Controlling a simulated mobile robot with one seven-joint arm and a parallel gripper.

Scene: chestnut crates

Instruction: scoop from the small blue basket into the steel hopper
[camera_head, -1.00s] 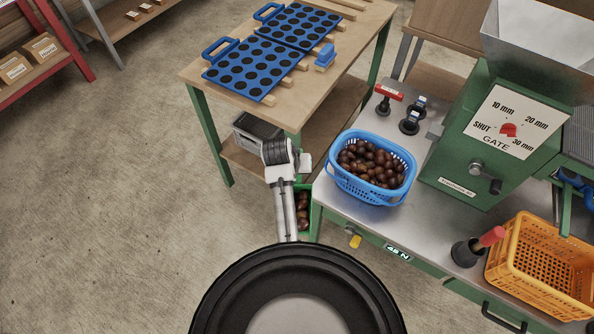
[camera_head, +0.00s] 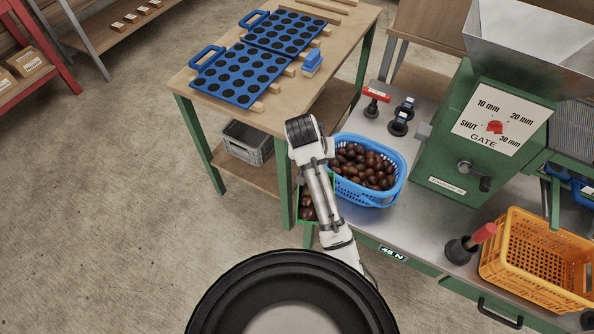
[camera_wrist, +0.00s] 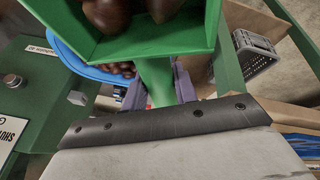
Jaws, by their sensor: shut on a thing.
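The small blue basket (camera_head: 383,189), full of brown chestnuts, stands on the steel-topped bench; its left side is partly behind my arm. The steel hopper (camera_head: 545,35) sits on top of the green machine at upper right. My gripper (camera_wrist: 157,92) is shut on the handle of a green scoop (camera_wrist: 150,42). The scoop holds chestnuts, cut off by the top edge of the wrist view. In the head view the scoop (camera_head: 331,182) is mostly hidden by my arm, left of the basket. The blue basket also shows behind the scoop in the wrist view (camera_wrist: 66,56).
The machine's gate dial (camera_head: 495,127) faces front. A red-handled tool (camera_head: 485,235) and an orange crate (camera_head: 535,265) stand at right. A wooden table (camera_head: 200,82) with blue trays (camera_head: 240,75) stands at left, a grey crate (camera_head: 248,142) beneath.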

